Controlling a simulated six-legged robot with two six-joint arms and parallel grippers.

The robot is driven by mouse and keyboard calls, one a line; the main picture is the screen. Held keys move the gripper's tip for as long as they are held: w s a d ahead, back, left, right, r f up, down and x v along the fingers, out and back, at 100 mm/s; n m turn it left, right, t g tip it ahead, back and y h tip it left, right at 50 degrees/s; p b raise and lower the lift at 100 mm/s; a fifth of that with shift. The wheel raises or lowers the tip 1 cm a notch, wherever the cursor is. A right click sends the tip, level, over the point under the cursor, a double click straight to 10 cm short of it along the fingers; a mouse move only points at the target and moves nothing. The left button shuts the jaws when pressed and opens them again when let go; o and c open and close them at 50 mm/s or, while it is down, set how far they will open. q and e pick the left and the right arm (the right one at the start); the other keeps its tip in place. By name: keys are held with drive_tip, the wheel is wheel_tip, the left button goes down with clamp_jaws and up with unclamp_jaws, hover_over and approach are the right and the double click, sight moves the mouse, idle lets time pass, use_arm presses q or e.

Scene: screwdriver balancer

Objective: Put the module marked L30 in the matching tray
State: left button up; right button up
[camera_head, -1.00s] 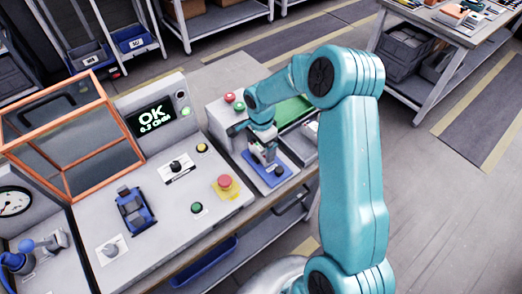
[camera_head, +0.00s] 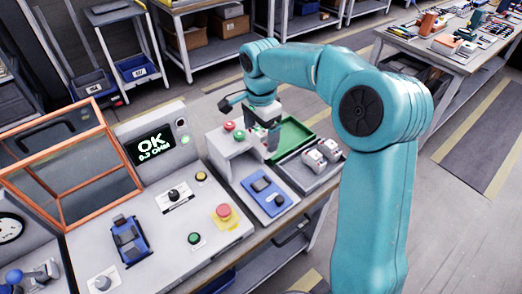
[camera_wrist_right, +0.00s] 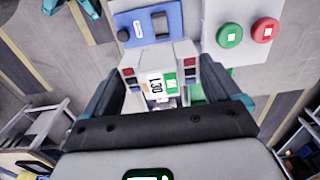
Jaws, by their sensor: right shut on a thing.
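My right gripper (camera_head: 265,122) is shut on a light grey module (camera_head: 273,137), held up beside the button box and near the green tray (camera_head: 302,130). In the right wrist view the module (camera_wrist_right: 157,82) sits between the dark fingers (camera_wrist_right: 160,95); its label reads L30 next to a green patch. A grey tray (camera_head: 333,180) in front of the green one holds light modules (camera_head: 322,153). The blue fixture (camera_head: 265,188) left of that tray is empty of the module. It also shows in the right wrist view (camera_wrist_right: 147,22). My left gripper is not in view.
The grey button box (camera_head: 222,143) with red and green buttons stands close left of the gripper. An orange-framed cover (camera_head: 70,165) is at left. Labelled blue bins (camera_head: 135,66) stand on a rack behind. A cluttered table (camera_head: 470,45) is at back right.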

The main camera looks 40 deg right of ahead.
drive_tip(key=shift+r, duration=1.1)
